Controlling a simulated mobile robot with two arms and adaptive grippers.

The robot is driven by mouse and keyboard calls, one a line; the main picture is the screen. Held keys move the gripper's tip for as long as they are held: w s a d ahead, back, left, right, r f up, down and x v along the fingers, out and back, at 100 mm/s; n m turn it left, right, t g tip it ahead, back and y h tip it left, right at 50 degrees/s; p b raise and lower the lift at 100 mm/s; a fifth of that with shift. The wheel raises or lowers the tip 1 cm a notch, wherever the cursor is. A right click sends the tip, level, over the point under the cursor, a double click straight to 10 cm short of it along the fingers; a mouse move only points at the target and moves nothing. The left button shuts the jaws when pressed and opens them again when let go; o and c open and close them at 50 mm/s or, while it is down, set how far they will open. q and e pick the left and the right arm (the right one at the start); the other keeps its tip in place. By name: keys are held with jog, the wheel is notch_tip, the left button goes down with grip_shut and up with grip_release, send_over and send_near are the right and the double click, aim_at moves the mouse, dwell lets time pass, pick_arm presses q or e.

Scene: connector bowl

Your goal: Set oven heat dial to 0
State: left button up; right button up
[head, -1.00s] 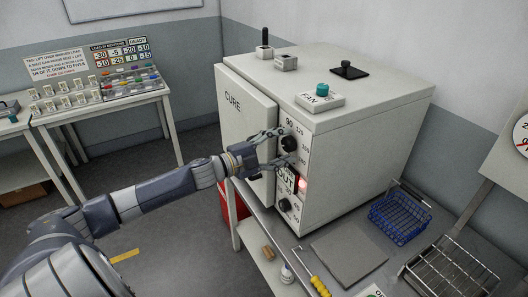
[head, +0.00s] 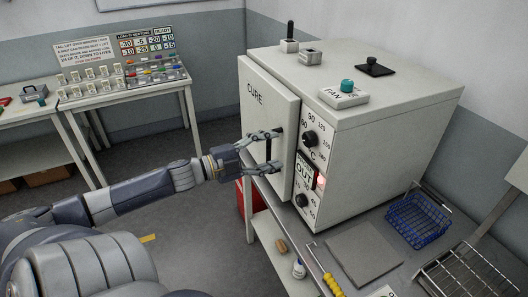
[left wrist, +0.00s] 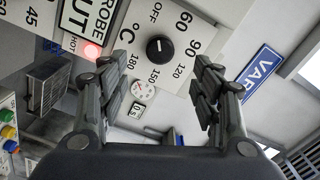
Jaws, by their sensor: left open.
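The oven (head: 365,130) is a pale box on a bench with its door labelled CURE (head: 268,110). Its heat dial (head: 310,138) is a black knob on the front panel, ringed by temperature numbers. In the left wrist view the dial (left wrist: 160,48) faces me, with OFF, 60, 90, 120, 150 and 180 around it; I cannot clearly tell its setting. My left gripper (head: 277,150) is open and empty, left of the dial and apart from it, by the door's black handle. In the left wrist view its fingers (left wrist: 162,80) stand either side below the dial.
A second black knob (head: 302,200) sits low on the panel, under the OUT sign (head: 304,172) and red light. A FAN box (head: 344,95) is on top. A blue basket (head: 418,220) and grey mat (head: 363,254) lie on the bench.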

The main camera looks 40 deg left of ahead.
pick_arm(q)
jog(key=shift+s+a, duration=0.25)
jog(key=shift+s, duration=0.4)
